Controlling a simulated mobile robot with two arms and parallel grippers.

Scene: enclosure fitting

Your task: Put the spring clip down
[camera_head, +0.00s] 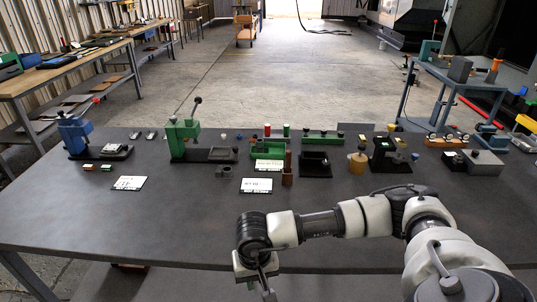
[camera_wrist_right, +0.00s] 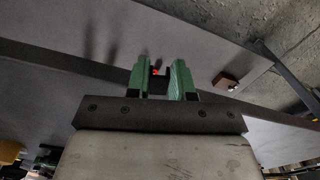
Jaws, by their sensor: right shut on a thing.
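My right gripper (camera_head: 264,291) is low at the near edge of the dark table in the head view, its tips cut off by the bottom of the picture. In the right wrist view its two green fingers (camera_wrist_right: 160,74) are shut on a small dark piece with a red spot, which I take to be the spring clip (camera_wrist_right: 160,72). Most of the clip is hidden between the fingers. It does not show clearly in the head view. My left gripper is not in view.
The dark table (camera_head: 190,222) is bare along its front. A blue press (camera_head: 75,135), a green press (camera_head: 185,138), white label cards (camera_head: 257,185), a black tray (camera_head: 315,163) and a grey box (camera_head: 483,163) stand further back. A brown block (camera_wrist_right: 225,82) shows in the wrist view.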

